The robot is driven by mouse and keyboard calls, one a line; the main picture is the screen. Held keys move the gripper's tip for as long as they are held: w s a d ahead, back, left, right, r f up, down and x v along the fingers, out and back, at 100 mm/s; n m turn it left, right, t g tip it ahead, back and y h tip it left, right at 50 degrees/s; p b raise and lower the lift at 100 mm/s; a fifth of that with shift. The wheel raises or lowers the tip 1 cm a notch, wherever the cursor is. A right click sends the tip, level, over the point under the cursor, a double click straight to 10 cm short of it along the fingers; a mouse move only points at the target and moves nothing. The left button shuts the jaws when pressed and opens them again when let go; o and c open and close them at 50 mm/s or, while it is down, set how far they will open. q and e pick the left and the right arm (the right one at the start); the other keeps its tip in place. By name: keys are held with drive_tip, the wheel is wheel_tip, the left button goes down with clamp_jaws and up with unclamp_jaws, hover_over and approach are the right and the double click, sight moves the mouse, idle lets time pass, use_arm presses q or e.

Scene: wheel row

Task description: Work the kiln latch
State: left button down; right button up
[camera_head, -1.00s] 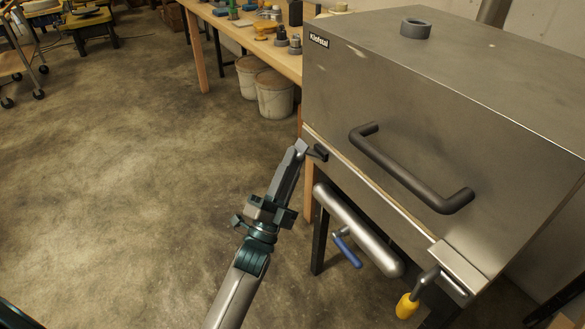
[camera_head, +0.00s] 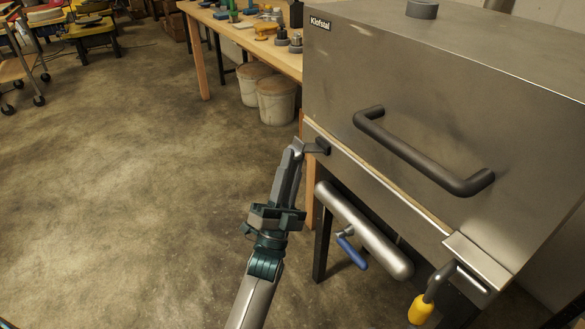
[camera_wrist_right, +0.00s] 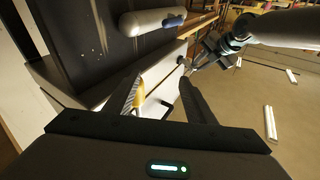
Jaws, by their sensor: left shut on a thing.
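The kiln (camera_head: 440,95) is a large grey metal box with a dark bar handle (camera_head: 420,160) on its front. A small dark latch lever (camera_head: 322,146) sticks out at its left front edge. My left gripper (camera_head: 298,147) is shut on the lever's thin end; its tips hide part of it. It also shows in the right wrist view (camera_wrist_right: 194,66). At the kiln's right front, a bent metal lever with a yellow grip (camera_head: 420,310) hangs down. My right gripper (camera_wrist_right: 158,90) shows only in its wrist view, its dark fingers apart; a yellow piece (camera_wrist_right: 137,92) shows beside the left finger.
A silver cylinder (camera_head: 365,230) with a blue lever (camera_head: 352,252) sits below the kiln's front edge. A wooden workbench (camera_head: 240,30) with tools and two buckets (camera_head: 276,100) stand behind, at left. The floor (camera_head: 130,190) at left is clear.

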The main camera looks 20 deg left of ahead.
use_arm(q)
drive_tip(key=shift+w+f, duration=0.15)
drive_tip(key=shift+f, duration=0.15)
use_arm(e)
wheel_tip(320, 180, up, 8)
drive_tip(key=s+t, duration=0.1)
drive_tip(key=t, duration=0.1)
drive_tip(key=shift+s+d+f+y, duration=0.15)
drive_tip(key=shift+s+d+y, duration=0.05)
drive_tip(key=shift+y, duration=0.1)
use_arm(q)
drive_tip(key=shift+d+f, duration=0.1)
drive_tip(key=shift+f, duration=0.15)
use_arm(e)
drive_tip(key=shift+s, duration=0.15)
use_arm(q)
drive_tip(key=c, duration=1.9)
unclamp_jaws()
drive_tip(key=shift+o, duration=1.3)
drive_tip(key=shift+w+d, duration=0.1)
use_arm(e)
drive_tip(key=shift+d+f, duration=0.1)
